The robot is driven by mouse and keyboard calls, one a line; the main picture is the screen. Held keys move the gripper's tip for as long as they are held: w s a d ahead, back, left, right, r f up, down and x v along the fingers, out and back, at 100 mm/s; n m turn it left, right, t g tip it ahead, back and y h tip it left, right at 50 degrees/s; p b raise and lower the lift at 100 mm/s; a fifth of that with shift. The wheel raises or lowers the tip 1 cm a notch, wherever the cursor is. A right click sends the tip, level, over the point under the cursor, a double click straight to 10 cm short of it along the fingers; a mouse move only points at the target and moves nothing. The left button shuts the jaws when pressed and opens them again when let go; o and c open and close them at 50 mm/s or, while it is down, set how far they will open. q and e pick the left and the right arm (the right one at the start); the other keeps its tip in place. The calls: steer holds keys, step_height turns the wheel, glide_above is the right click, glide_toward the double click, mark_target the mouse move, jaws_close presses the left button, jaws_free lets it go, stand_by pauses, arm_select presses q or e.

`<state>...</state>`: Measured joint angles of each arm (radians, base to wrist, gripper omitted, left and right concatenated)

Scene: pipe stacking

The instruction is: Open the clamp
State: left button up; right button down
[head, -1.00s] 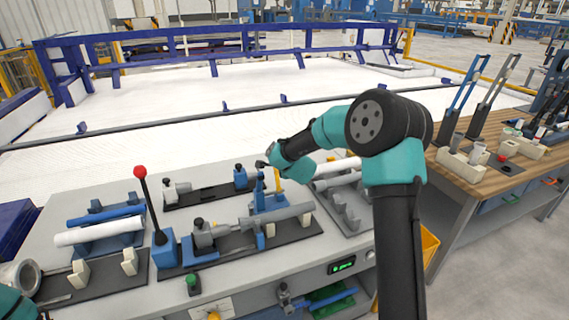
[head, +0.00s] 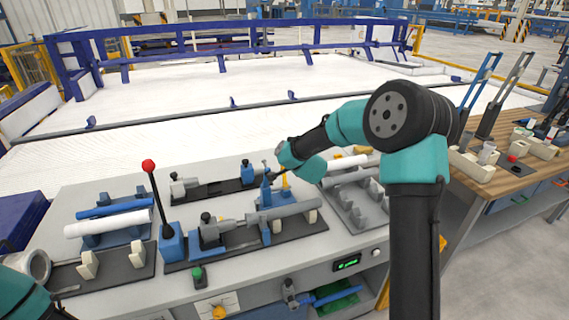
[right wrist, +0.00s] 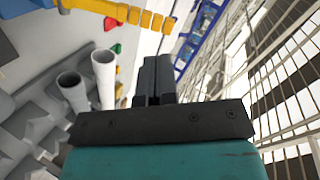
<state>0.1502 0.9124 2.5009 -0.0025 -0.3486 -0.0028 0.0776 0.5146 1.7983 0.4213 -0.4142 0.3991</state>
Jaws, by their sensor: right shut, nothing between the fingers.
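A blue clamp (head: 266,194) stands mid-bench in the head view, at a grey pipe (head: 296,208) lying across the fixture. A yellow upright part (head: 285,180) shows beside it. My right gripper (head: 272,168) is just above and behind the clamp; whether it touches is hard to tell. In the right wrist view the two dark fingers (right wrist: 156,80) are together and empty. The clamp's state cannot be made out, and the clamp is not clear in the right wrist view. My left arm shows only at the lower left corner, with its gripper out of frame.
A lever with a red knob (head: 148,166) stands left of the fixture. A white pipe (head: 108,223) and a blue pipe (head: 113,209) lie in a rack farther left. A grey rack (head: 360,202) is at the right. A wooden bench (head: 490,180) stands beyond.

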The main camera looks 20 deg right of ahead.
steer(key=s+n, duration=0.4)
steer(key=n, duration=1.1)
steer(key=s+a+n, duration=0.1)
steer(key=s+n, duration=0.2)
steer(key=n, duration=1.2)
steer(key=shift+s+a+n+t, duration=0.2)
steer(key=shift+s+n+t, duration=0.1)
steer(key=shift+s, duration=0.05)
steer(key=shift+w, duration=0.15)
glide_above(284, 176)
steer(key=f, duration=0.4)
steer(key=shift+s+a+f, duration=0.1)
steer(key=shift+s+f, duration=0.2)
steer(key=shift+s, duration=0.05)
steer(key=shift+w, duration=0.2)
steer(key=shift+w+f, duration=0.1)
